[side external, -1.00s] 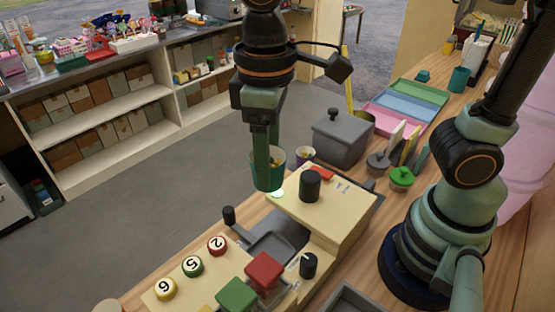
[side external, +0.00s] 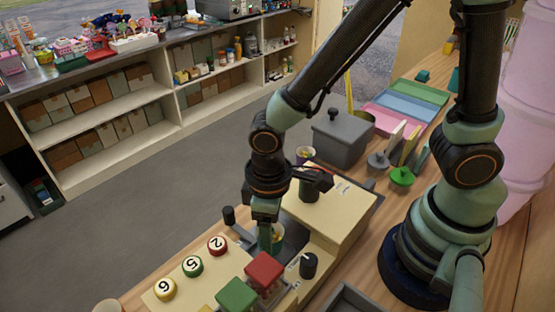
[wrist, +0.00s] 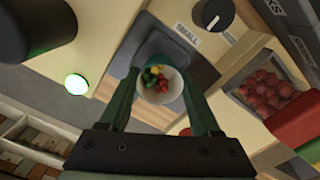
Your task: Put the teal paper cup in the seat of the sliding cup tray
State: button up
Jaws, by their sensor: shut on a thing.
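My gripper (side external: 265,218) points down over the grey sliding cup tray (side external: 294,236) and is shut on the teal paper cup (side external: 277,238). In the side view the gripper hides much of the cup. The wrist view shows the cup (wrist: 148,95) from above between both fingers of my gripper (wrist: 162,92), with red, green and yellow sweets inside. The cup is over the dark grey tray (wrist: 172,48). I cannot tell whether its base touches the seat, which is hidden beneath it.
The cream machine (side external: 340,205) carries black knobs, with one knob (side external: 308,265) near the tray.

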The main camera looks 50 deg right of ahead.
jog(key=shift+f, duration=1.25)
jog(key=o, duration=1.3)
jog(key=shift+f, duration=0.1)
notch_tip(320, 180, up, 12)
jog(key=shift+r, duration=0.1)
jog(key=w+d+r+m+t, duration=0.2)
jog(key=d+r+m, duration=0.1)
jog(key=d, duration=0.5)
jog(key=w+d+r+m+t, duration=0.2)
jog(key=d+r, duration=0.4)
jog(key=d, duration=0.3)
jog(key=shift+d+m+t, duration=0.3)
jog(key=shift+m+t, duration=0.2)
jog(key=shift+t, duration=0.3)
jog(key=shift+r, duration=0.1)
